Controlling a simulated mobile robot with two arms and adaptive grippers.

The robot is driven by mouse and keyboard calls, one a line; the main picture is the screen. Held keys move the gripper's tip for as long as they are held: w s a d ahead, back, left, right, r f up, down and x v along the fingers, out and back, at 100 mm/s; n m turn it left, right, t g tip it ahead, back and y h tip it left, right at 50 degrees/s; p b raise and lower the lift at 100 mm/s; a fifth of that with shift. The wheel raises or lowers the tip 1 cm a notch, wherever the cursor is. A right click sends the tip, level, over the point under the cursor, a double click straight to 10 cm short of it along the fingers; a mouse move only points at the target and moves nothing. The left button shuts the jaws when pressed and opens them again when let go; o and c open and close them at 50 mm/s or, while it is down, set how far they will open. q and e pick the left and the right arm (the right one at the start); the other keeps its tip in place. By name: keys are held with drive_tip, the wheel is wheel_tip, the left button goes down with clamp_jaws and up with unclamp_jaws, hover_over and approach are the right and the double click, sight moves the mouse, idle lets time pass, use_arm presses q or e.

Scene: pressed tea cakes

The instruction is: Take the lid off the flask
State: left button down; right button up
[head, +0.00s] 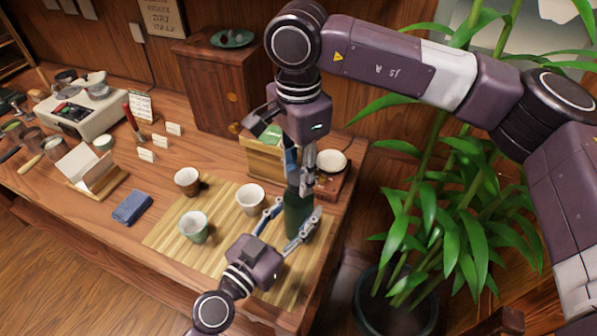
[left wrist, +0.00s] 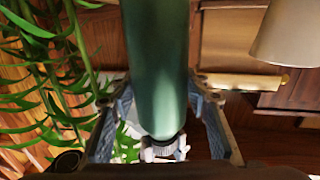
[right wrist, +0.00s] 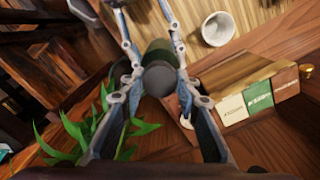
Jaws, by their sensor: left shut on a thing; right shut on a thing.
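The dark green flask (head: 297,218) stands upright at the right end of the bamboo mat. My left gripper (head: 297,211) comes from the front and is shut around its body; in the left wrist view the green body (left wrist: 158,60) fills the space between the fingers. My right gripper (head: 299,184) points down from above and is shut at the flask's top. The grey round lid (right wrist: 159,80) shows between its fingers in the right wrist view, with the green body behind it. In the head view the fingers mostly hide the lid, so I cannot tell whether it is seated.
A white cup (head: 251,199), a brown cup (head: 187,181) and a pale green cup (head: 194,227) stand left of the flask on the bamboo mat (head: 165,240). A wooden box (head: 262,160) is close behind. A large plant (head: 440,210) stands beyond the table's right edge.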

drive_tip(key=n, duration=1.2)
drive_tip(key=shift+n, duration=0.4)
drive_tip(key=n, duration=0.3)
drive_tip(key=shift+r, duration=0.1)
drive_tip(key=shift+r, duration=1)
drive_tip(key=shift+r, duration=0.15)
